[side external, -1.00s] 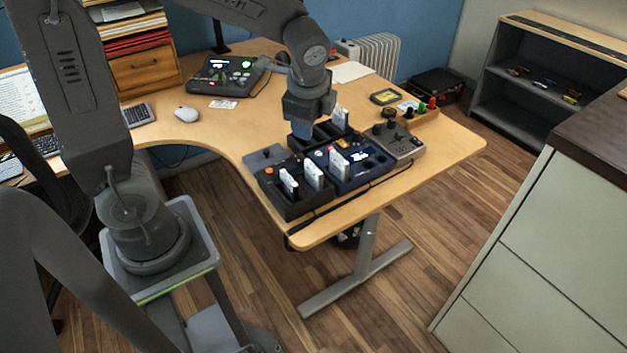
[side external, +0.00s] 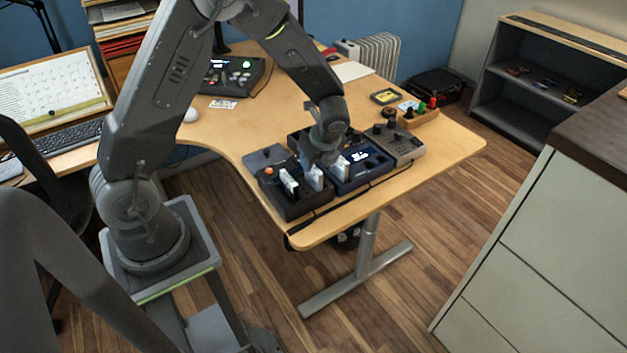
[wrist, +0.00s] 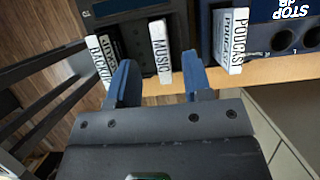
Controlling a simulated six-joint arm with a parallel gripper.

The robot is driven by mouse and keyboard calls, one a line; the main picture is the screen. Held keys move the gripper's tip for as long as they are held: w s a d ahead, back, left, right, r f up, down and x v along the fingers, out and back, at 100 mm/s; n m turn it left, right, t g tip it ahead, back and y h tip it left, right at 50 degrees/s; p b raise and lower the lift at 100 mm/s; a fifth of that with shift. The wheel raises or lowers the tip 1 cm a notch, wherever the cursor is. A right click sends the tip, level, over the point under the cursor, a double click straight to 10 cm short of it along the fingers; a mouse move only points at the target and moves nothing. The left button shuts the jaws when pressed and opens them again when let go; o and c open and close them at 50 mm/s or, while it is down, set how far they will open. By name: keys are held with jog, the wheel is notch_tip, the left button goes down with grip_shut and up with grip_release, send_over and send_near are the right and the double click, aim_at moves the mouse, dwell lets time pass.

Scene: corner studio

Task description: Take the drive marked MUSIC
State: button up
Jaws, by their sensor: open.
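The drive marked MUSIC (wrist: 161,50) stands upright, its white label facing the wrist camera. In the side view it appears to be the white drive (side external: 314,180) at the right of the dark dock. My gripper (wrist: 157,78) is open, with one blue finger on each side of the MUSIC drive's line. The drive lies between and just beyond the fingertips, and I see no grip on it. In the side view my gripper (side external: 323,160) is low over the docks and partly hides the drives.
A drive marked PODCAST (wrist: 232,42) stands to the right in the blue dock (side external: 347,186). Another white-labelled drive (wrist: 98,58), its text partly readable, stands to the left, with a dark one beside it. A grey knob box (side external: 404,148) is right of the docks.

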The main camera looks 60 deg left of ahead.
aim_at(314, 180)
jog(key=shift+x, duration=2.8)
jog(key=shift+d, duration=0.2)
grip_shut()
